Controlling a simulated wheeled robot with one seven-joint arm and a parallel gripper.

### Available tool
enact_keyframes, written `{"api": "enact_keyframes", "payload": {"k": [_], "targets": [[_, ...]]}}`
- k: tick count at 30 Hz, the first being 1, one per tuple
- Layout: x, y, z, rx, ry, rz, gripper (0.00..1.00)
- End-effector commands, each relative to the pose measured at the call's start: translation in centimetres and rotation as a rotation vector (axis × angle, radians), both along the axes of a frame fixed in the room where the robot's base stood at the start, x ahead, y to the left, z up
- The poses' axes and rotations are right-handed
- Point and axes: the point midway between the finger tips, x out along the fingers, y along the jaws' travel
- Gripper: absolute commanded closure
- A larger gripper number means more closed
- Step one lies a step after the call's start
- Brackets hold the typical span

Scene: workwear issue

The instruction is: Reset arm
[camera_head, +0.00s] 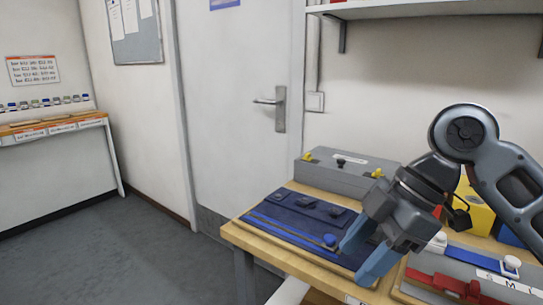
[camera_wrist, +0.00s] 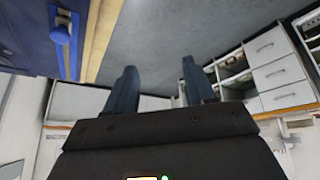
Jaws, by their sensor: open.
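My gripper (camera_head: 366,250) hangs from the arm at the right of the head view, over the near edge of the wooden table. Its two blue fingers are apart with nothing between them. In the wrist view my gripper (camera_wrist: 158,88) also shows as two separated dark blue fingers, with floor and room behind them. My arm reaches in from the right edge and hides part of the table top.
A dark blue board (camera_head: 285,218) with a blue knob lies left of my gripper. A grey case (camera_head: 345,172) stands behind. A grey unit with a red bar (camera_head: 450,286) is at the right. A shelf (camera_head: 420,10) hangs above. Open floor (camera_head: 130,245) lies left.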

Motion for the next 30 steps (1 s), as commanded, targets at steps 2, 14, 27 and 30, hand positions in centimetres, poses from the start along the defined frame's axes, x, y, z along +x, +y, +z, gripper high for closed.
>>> {"api": "enact_keyframes", "payload": {"k": [2, 14, 27, 30], "targets": [[0.0, 1.2, -0.2, 0.043, -0.007, -0.017, 0.46], [0.4, 8.6, -0.7, 0.382, -0.054, -0.215, 0.46], [-0.4, 13.4, -2.6, 0.865, -0.038, -0.714, 0.46], [-1.3, 13.1, -3.8, 0.935, -0.032, -0.840, 0.46]]}}
